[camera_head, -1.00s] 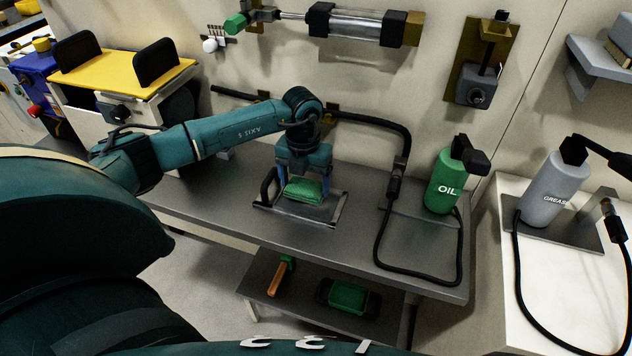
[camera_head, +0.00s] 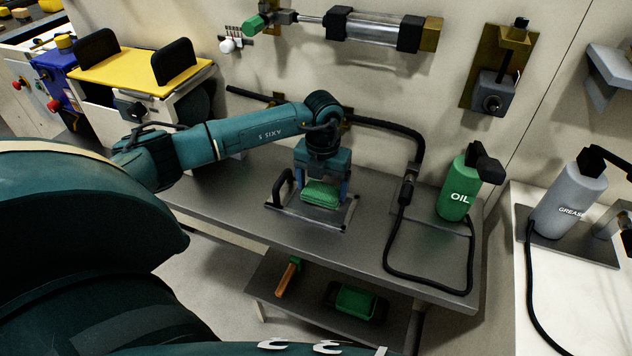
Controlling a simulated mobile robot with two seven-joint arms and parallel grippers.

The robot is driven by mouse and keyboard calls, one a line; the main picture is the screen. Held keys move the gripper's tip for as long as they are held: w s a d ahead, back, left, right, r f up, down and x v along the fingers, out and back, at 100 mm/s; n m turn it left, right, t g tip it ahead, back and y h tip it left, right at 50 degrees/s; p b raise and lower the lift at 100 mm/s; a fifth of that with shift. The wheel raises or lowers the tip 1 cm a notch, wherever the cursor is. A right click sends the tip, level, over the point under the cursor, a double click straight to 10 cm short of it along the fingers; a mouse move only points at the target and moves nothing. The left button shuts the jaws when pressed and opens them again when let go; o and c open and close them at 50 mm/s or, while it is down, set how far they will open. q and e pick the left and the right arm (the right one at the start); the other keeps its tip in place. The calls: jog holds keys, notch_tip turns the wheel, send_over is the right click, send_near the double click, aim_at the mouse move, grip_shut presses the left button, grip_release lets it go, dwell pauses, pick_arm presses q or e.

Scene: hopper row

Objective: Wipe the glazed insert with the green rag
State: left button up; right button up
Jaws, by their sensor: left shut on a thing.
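The green rag (camera_head: 320,195) is a folded bright green cloth between the fingers of my left gripper (camera_head: 322,187). The gripper points down and is shut on the rag. The glazed insert (camera_head: 334,220) is a flat framed pane with a black handle (camera_head: 284,187) at its left end, lying on the grey bench. The rag is over the middle of the insert and hides part of it; it looks low against the pane, but I cannot be sure of contact. My right gripper is not in view.
A green oil bottle (camera_head: 458,192) and a black hose (camera_head: 388,248) are on the bench (camera_head: 240,190) to the right. A lower shelf (camera_head: 312,290) holds an orange-handled tool (camera_head: 286,280) and a green block in a dark tray. A grey grease bottle (camera_head: 570,205) stands far right.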

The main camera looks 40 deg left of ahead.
pick_arm(q)
jog(key=shift+f+b, duration=0.45)
jog(key=shift+f, duration=0.15)
dwell(0.4)
jog(key=shift+w+d+f, duration=0.15)
jog(key=shift+d, duration=0.9)
jog(key=shift+a, duration=0.1)
dwell(0.9)
jog(key=shift+s+a+r, duration=0.15)
jog(key=shift+s+a, duration=0.05)
jog(key=shift+a, duration=0.85)
jog(key=shift+s+a+r, duration=0.15)
jog(key=shift+s+a, duration=0.05)
jog(key=shift+a, duration=0.85)
jog(key=shift+d, duration=0.15)
